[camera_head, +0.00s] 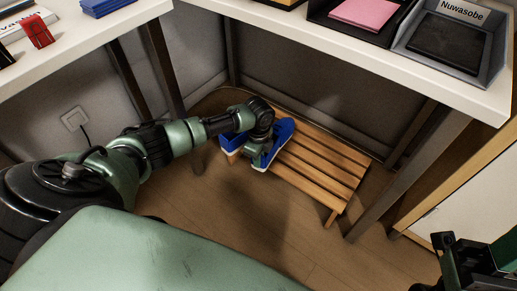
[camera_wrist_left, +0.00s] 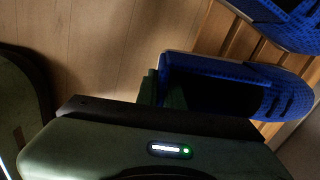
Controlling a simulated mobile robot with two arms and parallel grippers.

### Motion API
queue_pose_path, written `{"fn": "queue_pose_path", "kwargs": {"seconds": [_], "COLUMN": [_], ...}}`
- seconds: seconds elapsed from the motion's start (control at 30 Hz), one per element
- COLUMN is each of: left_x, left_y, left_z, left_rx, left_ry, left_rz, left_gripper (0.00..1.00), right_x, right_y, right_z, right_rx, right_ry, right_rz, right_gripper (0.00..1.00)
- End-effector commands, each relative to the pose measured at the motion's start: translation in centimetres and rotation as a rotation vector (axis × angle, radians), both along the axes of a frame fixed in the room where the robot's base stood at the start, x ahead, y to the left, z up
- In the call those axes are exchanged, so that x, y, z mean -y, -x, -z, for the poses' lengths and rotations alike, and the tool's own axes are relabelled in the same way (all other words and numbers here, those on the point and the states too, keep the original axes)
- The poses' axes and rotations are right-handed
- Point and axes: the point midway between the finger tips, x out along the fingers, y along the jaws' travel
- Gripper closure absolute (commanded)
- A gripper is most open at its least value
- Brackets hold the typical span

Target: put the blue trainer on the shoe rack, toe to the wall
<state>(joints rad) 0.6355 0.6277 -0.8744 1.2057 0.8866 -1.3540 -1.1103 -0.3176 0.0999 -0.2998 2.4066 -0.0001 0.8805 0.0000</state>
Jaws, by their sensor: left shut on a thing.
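The wooden slatted shoe rack (camera_head: 325,170) stands on the floor under the desk, by the wall. My left gripper (camera_head: 257,152) is shut on a blue trainer (camera_head: 281,136) with a white sole, near its heel. This trainer is over the left part of the rack, toe to the wall; I cannot tell whether it touches the slats. In the left wrist view the gripper (camera_wrist_left: 162,92) is at the heel of the held trainer (camera_wrist_left: 215,68). A second blue trainer (camera_head: 230,143) is beside it to the left, partly behind my arm; it also shows in the wrist view (camera_wrist_left: 288,22). My right gripper (camera_head: 468,262) is at the lower right, partly cut off.
The white desk (camera_head: 330,45) overhangs the rack, with dark legs (camera_head: 410,170) near it. Trays (camera_head: 455,45) and a pink pad (camera_head: 363,13) are on top. The rack's right part is bare. A wall socket (camera_head: 73,118) is at the left.

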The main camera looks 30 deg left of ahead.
Motion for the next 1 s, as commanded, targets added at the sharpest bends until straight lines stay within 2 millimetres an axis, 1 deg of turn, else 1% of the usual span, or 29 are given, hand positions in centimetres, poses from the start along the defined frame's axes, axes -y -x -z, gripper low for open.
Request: {"fn": "queue_pose_path", "kwargs": {"seconds": [0.2, 0.37, 0.63, 1.0], "left_x": [0.0, 0.2, 0.1, 0.0], "left_y": [-0.1, -0.1, -0.1, -0.1], "left_z": [-0.1, 0.3, 0.5, 1.3], "left_rx": [0.003, 0.002, 0.003, 0.002], "left_ry": [0.001, 0.002, 0.002, 0.002], "left_rz": [0.0, 0.0, 0.0, 0.0], "left_gripper": [1.0, 1.0, 1.0, 1.0], "right_x": [0.0, 0.0, 0.0, 0.0], "right_y": [0.0, 0.1, -0.1, -0.2], "right_z": [-0.2, -0.4, 0.4, 0.4], "right_rx": [0.006, 0.009, -0.015, -0.015], "right_ry": [-0.001, -0.003, -0.003, -0.001], "right_rz": [0.0, 0.0, 0.0, 0.0], "right_gripper": [0.64, 0.64, 0.64, 0.64]}}
